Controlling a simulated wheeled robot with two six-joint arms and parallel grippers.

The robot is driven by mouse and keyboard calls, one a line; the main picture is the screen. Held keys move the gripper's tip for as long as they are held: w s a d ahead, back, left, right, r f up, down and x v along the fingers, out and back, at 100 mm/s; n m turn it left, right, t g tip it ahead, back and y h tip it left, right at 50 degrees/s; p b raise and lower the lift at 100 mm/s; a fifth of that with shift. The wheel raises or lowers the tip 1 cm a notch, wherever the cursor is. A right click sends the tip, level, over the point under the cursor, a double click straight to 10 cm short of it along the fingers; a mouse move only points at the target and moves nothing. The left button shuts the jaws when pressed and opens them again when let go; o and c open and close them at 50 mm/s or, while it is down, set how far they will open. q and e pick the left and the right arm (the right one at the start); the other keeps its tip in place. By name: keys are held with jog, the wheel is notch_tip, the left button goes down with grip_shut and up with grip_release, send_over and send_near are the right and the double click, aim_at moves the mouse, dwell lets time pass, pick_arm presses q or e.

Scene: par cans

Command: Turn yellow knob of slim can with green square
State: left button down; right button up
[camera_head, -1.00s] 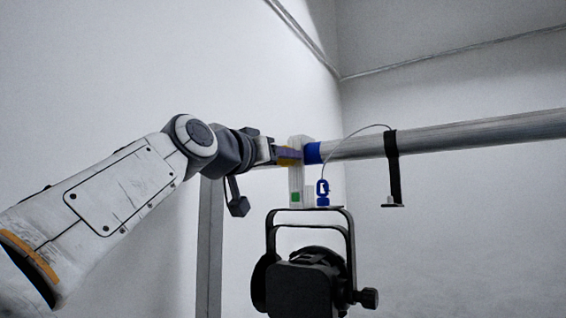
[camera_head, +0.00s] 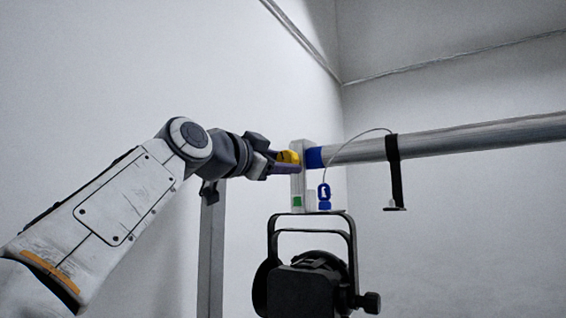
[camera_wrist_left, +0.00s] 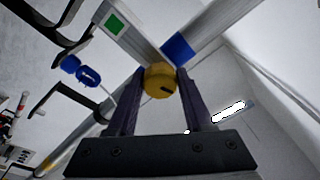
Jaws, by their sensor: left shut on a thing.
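The slim black can (camera_head: 305,280) hangs by its yoke under a pale clamp (camera_head: 297,178) on the pipe. A green square (camera_head: 297,202) marks the clamp's lower part; it also shows in the left wrist view (camera_wrist_left: 114,24). The yellow knob (camera_head: 288,157) sticks out of the clamp's left side. In the left wrist view the round knob (camera_wrist_left: 160,80) sits between my fingertips. My left gripper (camera_head: 284,164) is shut on the knob, its purple fingers on either side of it. My right gripper is in neither view.
A horizontal pipe (camera_head: 460,137) with a blue band (camera_head: 314,157) runs right from the clamp. A blue carabiner (camera_head: 324,196) on a thin safety cable (camera_head: 340,145) hangs beside the clamp. A grey post (camera_head: 211,250) stands behind my arm.

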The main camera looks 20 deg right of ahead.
pick_arm(q)
jog(key=shift+w+f+m, duration=0.1)
jog(key=shift+m, duration=0.3)
jog(key=shift+c, duration=1.4)
grip_release()
jog(key=shift+a, duration=0.1)
jog(key=r+b+v, duration=0.1)
jog(key=b+v, duration=0.5)
jog(key=v, duration=0.4)
jog(key=shift+f, duration=0.45)
jog(key=shift+a+f, duration=0.1)
